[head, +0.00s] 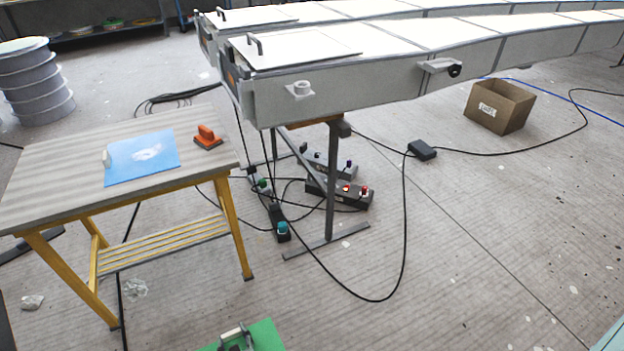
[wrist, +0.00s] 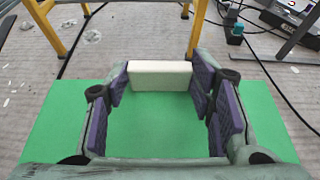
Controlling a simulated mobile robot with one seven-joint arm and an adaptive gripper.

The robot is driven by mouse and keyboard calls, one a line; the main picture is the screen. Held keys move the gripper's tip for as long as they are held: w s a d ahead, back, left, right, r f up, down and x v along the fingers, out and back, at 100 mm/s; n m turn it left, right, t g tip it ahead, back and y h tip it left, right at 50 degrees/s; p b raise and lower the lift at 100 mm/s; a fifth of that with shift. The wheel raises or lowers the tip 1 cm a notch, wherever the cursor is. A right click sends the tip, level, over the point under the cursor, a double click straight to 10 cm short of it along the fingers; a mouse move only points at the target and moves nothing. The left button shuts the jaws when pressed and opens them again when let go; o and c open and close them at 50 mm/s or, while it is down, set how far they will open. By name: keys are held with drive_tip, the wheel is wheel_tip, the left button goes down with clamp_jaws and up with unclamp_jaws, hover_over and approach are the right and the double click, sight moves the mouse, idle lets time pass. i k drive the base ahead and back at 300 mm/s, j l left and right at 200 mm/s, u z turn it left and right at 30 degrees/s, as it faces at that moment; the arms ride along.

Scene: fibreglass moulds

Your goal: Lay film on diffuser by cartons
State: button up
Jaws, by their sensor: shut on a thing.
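A flat green sheet, which looks like the film (head: 268,336), is at the bottom of the head view, cut off by the frame edge. In the wrist view it spreads wide beneath my fingers (wrist: 160,125). My gripper (head: 235,338) is shut on the white block (wrist: 160,74) on the sheet, with purple pads at both sides of it. The sheet is in front of the work table, over the floor. Which thing is the diffuser I cannot tell; pale flat panels (head: 300,47) lie on the long grey moulds. A cardboard carton (head: 513,112) stands on the floor at right.
A wooden table (head: 50,190) with yellow legs holds a blue sheet (head: 125,168) with a white block and an orange tool (head: 207,138). Black cables (head: 400,235) and power strips (head: 340,194) lie under the moulds. The floor at lower right is mostly clear.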

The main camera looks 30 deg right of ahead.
sight(302, 44)
drive_tip(key=l, duration=1.55)
drive_tip(key=k+l+u, duration=0.1)
drive_tip(key=l, duration=1.5)
